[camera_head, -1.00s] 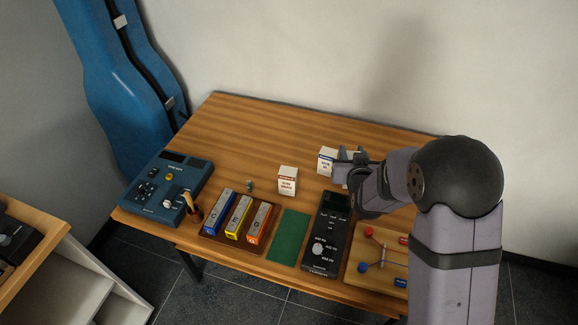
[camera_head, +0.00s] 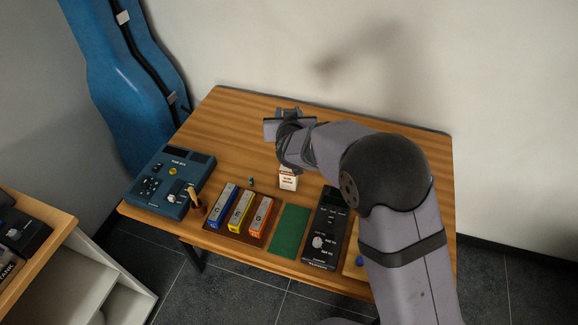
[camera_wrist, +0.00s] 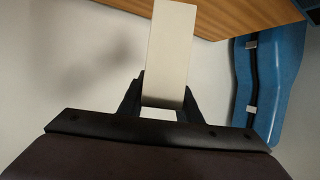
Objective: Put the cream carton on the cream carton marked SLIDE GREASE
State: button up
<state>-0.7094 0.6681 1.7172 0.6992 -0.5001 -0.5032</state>
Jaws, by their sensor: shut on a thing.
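My gripper (camera_head: 284,118) is raised above the table's back middle in the head view. In the wrist view my gripper (camera_wrist: 163,98) is shut on a plain cream carton (camera_wrist: 172,45), one finger on each side of it. In the head view the held carton is hidden or cannot be made out behind the gripper and wrist. The cream carton marked SLIDE GREASE (camera_head: 288,183) stands upright on the table, below my wrist. Its upper part is covered by my wrist. The held carton looks apart from it.
The wooden table (camera_head: 225,130) is clear at back left. In front are a blue instrument (camera_head: 168,180), a tray of colored bars (camera_head: 240,212), a green mat (camera_head: 289,231) and a black meter (camera_head: 325,235). A blue case (camera_head: 125,75) leans at left.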

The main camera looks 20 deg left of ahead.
dwell(0.3)
notch_tip(320, 180, down, 10)
jog(key=p, duration=0.2)
jog(key=shift+y+p, duration=0.3)
jog(key=shift+p, duration=0.1)
dwell(0.3)
jog(key=shift+f, duration=0.2)
jog(key=o, duration=1.1)
jog(key=shift+r, duration=0.25)
jog(key=b+v, duration=0.4)
jog(key=v, duration=0.8)
jog(key=shift+a, duration=0.1)
